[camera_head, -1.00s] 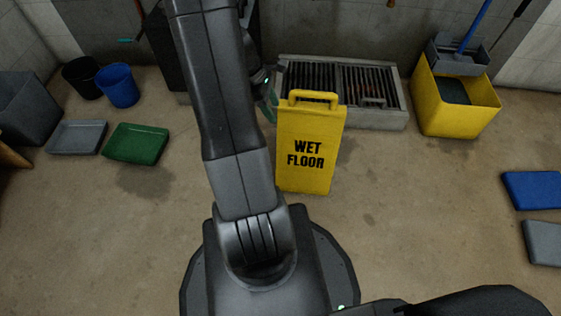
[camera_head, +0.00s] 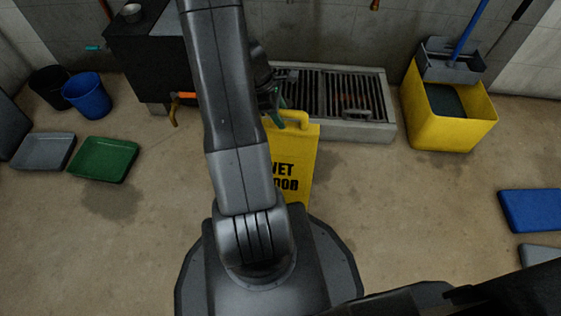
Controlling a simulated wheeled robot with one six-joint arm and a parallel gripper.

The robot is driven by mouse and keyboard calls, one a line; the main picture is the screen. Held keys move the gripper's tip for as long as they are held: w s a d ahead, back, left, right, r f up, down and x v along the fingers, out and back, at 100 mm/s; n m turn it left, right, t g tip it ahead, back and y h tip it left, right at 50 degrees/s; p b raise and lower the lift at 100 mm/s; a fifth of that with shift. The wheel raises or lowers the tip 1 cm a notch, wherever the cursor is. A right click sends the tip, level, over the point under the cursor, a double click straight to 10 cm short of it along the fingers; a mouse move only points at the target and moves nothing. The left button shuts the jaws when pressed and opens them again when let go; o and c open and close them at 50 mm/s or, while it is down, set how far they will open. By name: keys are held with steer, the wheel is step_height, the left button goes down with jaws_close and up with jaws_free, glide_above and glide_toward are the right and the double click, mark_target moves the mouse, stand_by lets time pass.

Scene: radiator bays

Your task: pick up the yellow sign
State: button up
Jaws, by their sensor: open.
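The yellow wet-floor sign (camera_head: 303,155) stands upright on the floor near the middle of the head view, in front of a floor grate. Its handle is at the top. My arm hides its left part and some of its lettering. My gripper (camera_head: 274,104) is mostly hidden behind my arm, with a part of it showing just left of the sign's handle. It is open and appears empty. I cannot tell whether it touches the handle.
The raised floor grate (camera_head: 345,127) lies behind the sign. A yellow mop bucket (camera_head: 440,125) stands at right, near a blue tray (camera_head: 530,210). A green tray (camera_head: 104,160), grey tray (camera_head: 43,150) and blue bucket (camera_head: 87,96) are at left. Floor between is clear.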

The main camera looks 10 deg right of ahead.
steer(key=shift+f, duration=0.2)
stand_by(0.6)
jaws_close()
stand_by(1.4)
